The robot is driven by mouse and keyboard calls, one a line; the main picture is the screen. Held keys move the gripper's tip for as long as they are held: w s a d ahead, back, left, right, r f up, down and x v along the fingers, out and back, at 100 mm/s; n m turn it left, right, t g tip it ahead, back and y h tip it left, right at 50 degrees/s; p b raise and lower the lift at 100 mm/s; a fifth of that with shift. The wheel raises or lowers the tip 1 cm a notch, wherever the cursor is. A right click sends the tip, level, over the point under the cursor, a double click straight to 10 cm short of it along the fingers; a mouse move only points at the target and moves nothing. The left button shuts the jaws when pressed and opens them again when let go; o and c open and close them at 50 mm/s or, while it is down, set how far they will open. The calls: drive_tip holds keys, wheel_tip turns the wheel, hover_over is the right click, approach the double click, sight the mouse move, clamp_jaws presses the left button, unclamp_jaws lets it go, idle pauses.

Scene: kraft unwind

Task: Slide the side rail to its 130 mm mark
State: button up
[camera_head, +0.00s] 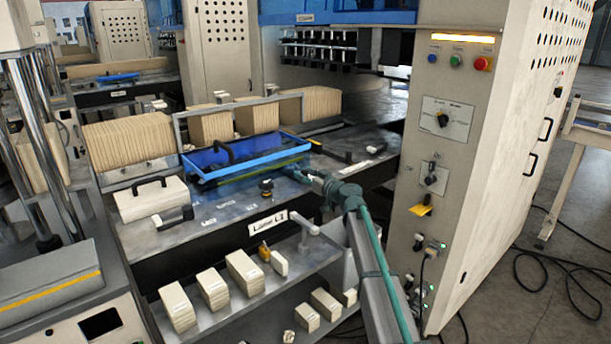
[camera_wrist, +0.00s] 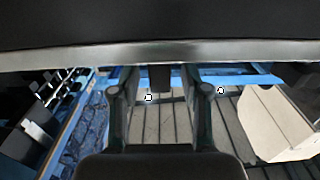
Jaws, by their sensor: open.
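A blue rail-like frame (camera_head: 246,160) with a black handle lies on the dark machine bed (camera_head: 340,178) in the head view. I cannot tell for sure that it is the side rail. A thin scale-like strip runs along its front edge; its marks are too small to read. My gripper (camera_head: 312,178) is just right of the frame's front right corner, low over the bed. In the wrist view my gripper (camera_wrist: 160,92) is open, with its two fingers apart. A dark block (camera_wrist: 160,78) shows between the fingers, below a grey bar (camera_wrist: 160,53); contact cannot be told.
A white block with a black handle (camera_head: 150,198) stands at the bed's left. A small black knob (camera_head: 266,188) sits left of my gripper. Stacks of kraft pieces (camera_head: 127,146) stand behind. A control cabinet (camera_head: 480,150) rises at right. A lower shelf (camera_head: 215,312) holds several pale blocks.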

drive_tip(key=v, duration=1.2)
